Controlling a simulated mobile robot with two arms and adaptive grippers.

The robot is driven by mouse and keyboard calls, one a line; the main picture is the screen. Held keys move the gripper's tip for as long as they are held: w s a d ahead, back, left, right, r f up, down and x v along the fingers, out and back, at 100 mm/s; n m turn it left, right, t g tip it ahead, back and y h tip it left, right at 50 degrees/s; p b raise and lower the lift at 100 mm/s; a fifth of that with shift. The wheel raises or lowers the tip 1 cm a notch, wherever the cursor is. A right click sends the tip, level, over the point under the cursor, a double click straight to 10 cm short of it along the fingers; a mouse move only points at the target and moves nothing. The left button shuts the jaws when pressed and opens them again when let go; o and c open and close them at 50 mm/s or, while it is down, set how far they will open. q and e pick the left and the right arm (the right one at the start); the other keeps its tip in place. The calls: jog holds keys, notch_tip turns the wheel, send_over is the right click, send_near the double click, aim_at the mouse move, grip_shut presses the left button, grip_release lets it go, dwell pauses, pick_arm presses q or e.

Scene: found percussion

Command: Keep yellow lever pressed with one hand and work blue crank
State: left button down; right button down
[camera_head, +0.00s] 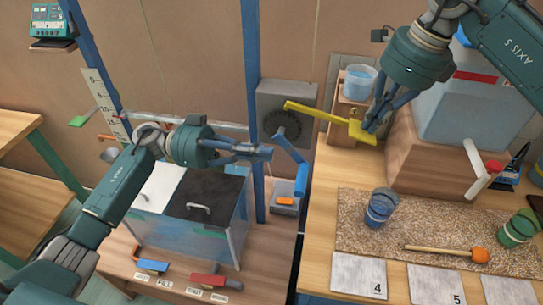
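The yellow lever (315,111) reaches from the grey panel to a flat yellow pad (362,134) on the right. My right gripper (371,124) points down with its fingertips together at the pad, seemingly touching it; the exact contact is hard to see. The blue crank (289,150) hangs from the dark round wheel (284,124), with its blue handle (301,180) at the lower right. My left gripper (268,153) points right with its fingers close together. Its tips are just left of the crank arm, above and left of the handle, with nothing visible between them.
A clear tank with a dark lid (204,196) stands below my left arm. Blue (151,266) and red (210,281) levers are at its front. On the right table are a blue cup (379,208), a green cup (517,229) and a mallet (442,251). A blue post (252,60) rises behind my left gripper.

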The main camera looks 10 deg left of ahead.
pick_arm(q)
send_over(298, 177)
jog(key=shift+d+r, duration=0.15)
jog(key=shift+a+f, duration=0.25)
jog(key=shift+f, duration=0.4)
jog(key=shift+a+f, duration=0.2)
jog(key=shift+f, duration=0.4)
jog(key=shift+a+f, duration=0.25)
jog(key=shift+f, duration=0.4)
jog(key=shift+a+f+y, duration=0.3)
jog(key=shift+a+y, duration=0.1)
jog(key=shift+y, duration=0.7)
jog(key=shift+a+f+y, duration=0.2)
jog(key=shift+a+y, duration=0.1)
jog(key=shift+y, duration=0.35)
jog(key=shift+a+f+y, duration=0.15)
jog(key=shift+a+y, duration=0.1)
jog(key=shift+y, duration=0.4)
jog(key=shift+a+f+y, duration=0.2)
jog(key=shift+a+y, duration=0.1)
jog(key=shift+a, duration=0.05)
